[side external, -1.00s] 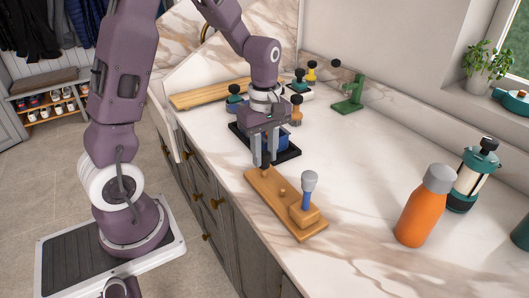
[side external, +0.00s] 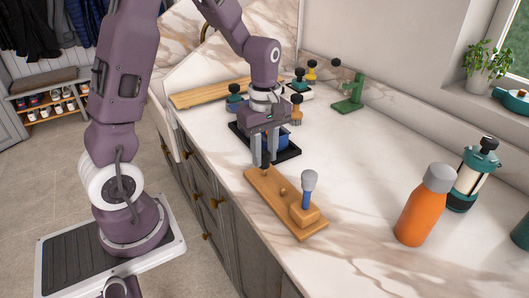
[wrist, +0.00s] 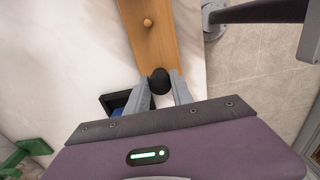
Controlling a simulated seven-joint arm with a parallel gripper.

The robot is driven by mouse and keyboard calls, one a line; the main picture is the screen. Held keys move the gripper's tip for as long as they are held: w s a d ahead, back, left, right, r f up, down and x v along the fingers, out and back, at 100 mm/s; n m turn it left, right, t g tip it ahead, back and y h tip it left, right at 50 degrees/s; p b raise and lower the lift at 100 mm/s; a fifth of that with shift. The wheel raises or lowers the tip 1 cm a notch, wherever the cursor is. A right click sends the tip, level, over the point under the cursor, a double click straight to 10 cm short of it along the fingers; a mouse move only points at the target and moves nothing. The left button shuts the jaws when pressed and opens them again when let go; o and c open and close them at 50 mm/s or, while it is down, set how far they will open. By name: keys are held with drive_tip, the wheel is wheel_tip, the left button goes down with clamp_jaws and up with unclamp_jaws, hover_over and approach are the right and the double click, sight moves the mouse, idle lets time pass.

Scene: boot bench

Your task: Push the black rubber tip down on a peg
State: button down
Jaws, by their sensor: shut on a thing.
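A wooden board (side external: 269,199) lies on the marble counter. A bare short peg (side external: 283,191) stands near its middle and also shows in the wrist view (wrist: 148,22). My gripper (side external: 265,164) is over the board's far end, pointing down, shut on the black rubber tip (wrist: 159,80). The tip sits between the two fingertips, directly above or on the board. Whatever is beneath the tip is hidden, so I cannot tell whether it is seated on a peg. A blue-handled tool (side external: 307,194) with a grey top stands upright in a block at the board's near end.
A black tray (side external: 287,155) with a blue item is just behind my gripper. Several dark-topped and yellow items and a green stand (side external: 349,95) are further back. An orange bottle (side external: 423,209) and a French press (side external: 471,175) stand right. Counter between is clear.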

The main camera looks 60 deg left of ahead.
drive_tip(key=shift+f, duration=0.15)
drive_tip(key=shift+f, duration=0.5)
drive_tip(key=shift+f, duration=0.2)
idle(0.6)
drive_tip(key=shift+f, duration=0.45)
drive_tip(key=shift+f, duration=0.2)
idle(0.8)
drive_tip(key=c, duration=0.6)
unclamp_jaws()
drive_tip(key=shift+o, duration=0.2)
